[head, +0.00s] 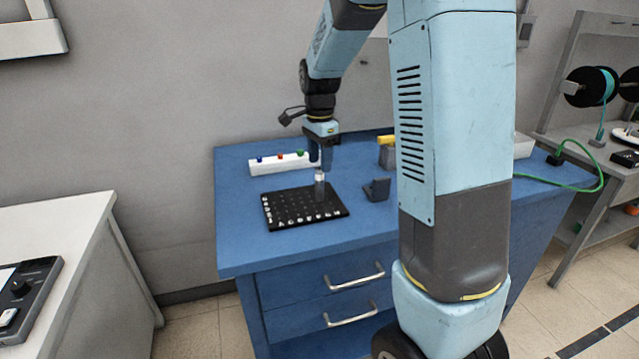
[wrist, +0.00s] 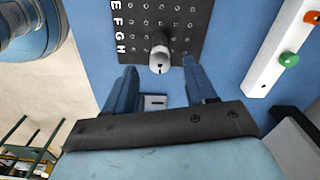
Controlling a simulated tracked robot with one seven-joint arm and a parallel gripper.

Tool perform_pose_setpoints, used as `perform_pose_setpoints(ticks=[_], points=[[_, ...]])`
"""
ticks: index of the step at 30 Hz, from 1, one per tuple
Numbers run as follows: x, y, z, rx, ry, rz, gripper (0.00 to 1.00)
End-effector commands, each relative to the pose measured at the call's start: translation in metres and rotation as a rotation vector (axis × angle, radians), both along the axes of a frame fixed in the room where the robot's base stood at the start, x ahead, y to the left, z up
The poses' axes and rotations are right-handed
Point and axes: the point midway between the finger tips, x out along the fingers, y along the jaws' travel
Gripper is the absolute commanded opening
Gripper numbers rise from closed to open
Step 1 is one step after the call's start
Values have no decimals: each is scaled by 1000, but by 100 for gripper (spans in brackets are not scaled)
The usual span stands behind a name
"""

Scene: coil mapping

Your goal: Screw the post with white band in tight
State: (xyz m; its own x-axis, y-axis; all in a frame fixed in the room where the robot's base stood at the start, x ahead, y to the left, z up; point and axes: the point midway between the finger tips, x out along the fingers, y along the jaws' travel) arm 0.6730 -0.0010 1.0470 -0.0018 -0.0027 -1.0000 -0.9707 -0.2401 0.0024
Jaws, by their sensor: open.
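The post with the white band (head: 320,184) stands upright on the black hole board (head: 281,219). In the wrist view the post (wrist: 160,62) shows nearly end-on, grey with a pale top, near the edge of the board (wrist: 140,10) that is closer to the gripper. My gripper (wrist: 158,75) is open, with the post between its two blue fingers near the tips, and clear space shows on both sides. In the head view my gripper (head: 320,165) is just above and around the post's top. How deep the post sits in its hole is hidden.
A white rack (head: 268,167) with blue, red and green knobs lies behind the board, and at the right in the wrist view (wrist: 280,50). A dark grey holder (head: 377,190) stands right of the board on the blue bench (head: 240,245). The bench front is clear.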

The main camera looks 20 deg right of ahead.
Motion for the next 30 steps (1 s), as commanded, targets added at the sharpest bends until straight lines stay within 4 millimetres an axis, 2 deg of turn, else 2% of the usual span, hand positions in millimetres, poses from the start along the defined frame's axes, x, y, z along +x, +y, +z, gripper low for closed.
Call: perform_pose_setpoints(ticks=[6, 13, 18, 25, 30], points=[[1, 0, 45, 0, -5, 0, 56], [1, 0, 84, 1, -3, 0, 56], [1, 1, 100, 0, -2, 0, 56], [-2, 0, 106, 1, -3, 8, 56], [-23, -2, 119, 11, -41, 99, 56]])
